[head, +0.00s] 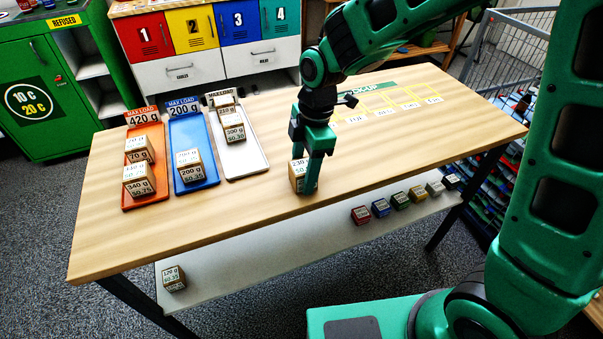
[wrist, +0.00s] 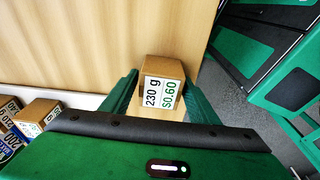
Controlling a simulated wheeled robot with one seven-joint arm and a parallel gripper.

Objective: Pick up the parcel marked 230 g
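The parcel marked 230 g (head: 296,175) is a small cardboard cube with a white label, standing on the wooden table near its front edge. In the wrist view the parcel (wrist: 162,84) shows its label reading 230 g and $0.60. My gripper (head: 312,188) points down at the parcel, with its green fingers partly in front of it in the head view. In the wrist view the fingers are apart, one on each side of the parcel. I cannot tell whether they touch it.
Left on the table (head: 250,205) are an orange tray (head: 152,203), a blue tray (head: 198,181) and a white tray (head: 248,168), each holding parcels. Yellow marked spaces (head: 385,103) lie at the back right. A lower shelf (head: 290,245) holds several coloured cubes and one parcel (head: 174,279).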

